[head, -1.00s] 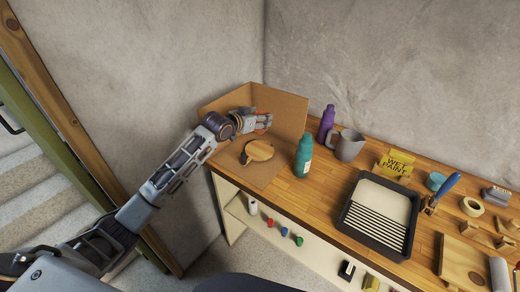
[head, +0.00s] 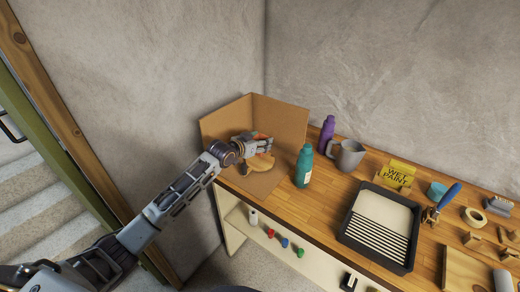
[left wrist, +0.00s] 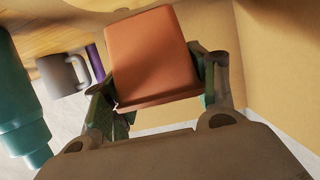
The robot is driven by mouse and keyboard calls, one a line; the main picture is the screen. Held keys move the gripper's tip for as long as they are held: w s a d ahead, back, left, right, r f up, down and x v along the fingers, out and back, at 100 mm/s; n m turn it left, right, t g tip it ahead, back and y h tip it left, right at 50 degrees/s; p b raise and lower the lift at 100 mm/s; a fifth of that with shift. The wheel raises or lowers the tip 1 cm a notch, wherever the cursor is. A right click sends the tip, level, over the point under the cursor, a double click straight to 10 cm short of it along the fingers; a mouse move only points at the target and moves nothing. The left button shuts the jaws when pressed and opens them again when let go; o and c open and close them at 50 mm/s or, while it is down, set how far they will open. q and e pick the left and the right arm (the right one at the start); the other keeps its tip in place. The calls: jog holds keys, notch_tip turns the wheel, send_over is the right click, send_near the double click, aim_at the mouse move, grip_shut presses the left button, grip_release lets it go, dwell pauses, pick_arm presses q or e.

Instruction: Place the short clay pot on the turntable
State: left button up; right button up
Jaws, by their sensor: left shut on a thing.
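My left gripper (head: 262,144) is shut on an orange-brown clay pot. In the left wrist view the clay pot (left wrist: 155,57) fills the space between the two fingers. In the head view the gripper mostly hides the pot. The turntable (head: 262,163), a round light wooden disc, lies on the cardboard at the bench's left end. My left gripper is over its far part and partly covers it. I cannot tell whether the pot touches the disc. My right gripper is not in view.
Cardboard walls (head: 280,118) stand behind and left of the turntable. A teal bottle (head: 304,166) stands close to its right, with a purple bottle (head: 327,134) and grey mug (head: 348,154) beyond. A paint tray (head: 380,225) lies further right.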

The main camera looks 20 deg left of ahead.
pick_arm(q)
jog(key=shift+f, duration=1.85)
jog(key=shift+f, duration=0.1)
jog(key=o, duration=1.2)
jog(key=shift+s, duration=0.1)
jog(key=shift+v, duration=5.9)
